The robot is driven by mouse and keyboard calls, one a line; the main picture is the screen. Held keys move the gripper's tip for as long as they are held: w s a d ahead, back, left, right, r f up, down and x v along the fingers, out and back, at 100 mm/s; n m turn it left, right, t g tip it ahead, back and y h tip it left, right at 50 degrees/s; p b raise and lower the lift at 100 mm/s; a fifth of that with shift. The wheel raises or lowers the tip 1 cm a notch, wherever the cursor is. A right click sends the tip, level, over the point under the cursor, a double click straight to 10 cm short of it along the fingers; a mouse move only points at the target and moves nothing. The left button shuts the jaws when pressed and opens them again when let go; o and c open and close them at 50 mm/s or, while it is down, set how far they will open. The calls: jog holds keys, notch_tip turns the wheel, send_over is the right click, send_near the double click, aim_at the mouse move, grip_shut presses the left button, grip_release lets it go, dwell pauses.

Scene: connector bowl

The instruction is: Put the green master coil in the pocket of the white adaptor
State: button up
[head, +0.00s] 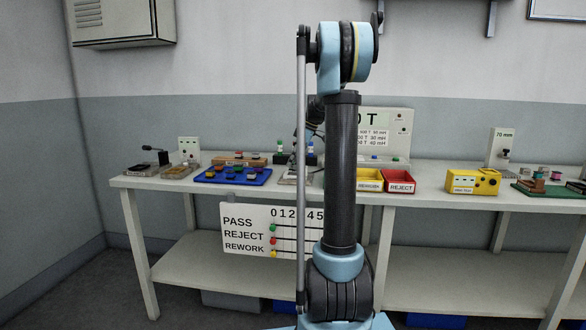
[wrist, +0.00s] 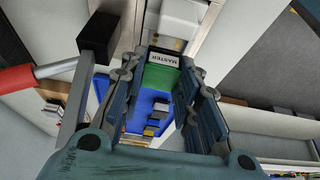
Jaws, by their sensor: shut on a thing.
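In the wrist view, my gripper (wrist: 166,64) is shut on the green master coil (wrist: 160,78), which has a white label reading MASTER. The white adaptor (wrist: 188,28) is just past the fingertips at the top of that view. The coil's labelled end faces it and looks close to it. I cannot tell whether they touch, and the pocket is not clearly visible. In the head view my arm hides most of the gripper and I cannot make out the coil there.
A lever with a red grip (wrist: 18,78) and a black block (wrist: 98,36) are close to the left finger. A blue tray (head: 255,180) with several small parts is on the bench, left of my arm. Yellow and red bins (head: 400,187) stand right of it.

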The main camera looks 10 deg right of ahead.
jog(key=shift+f, duration=0.95)
jog(key=o, duration=1.1)
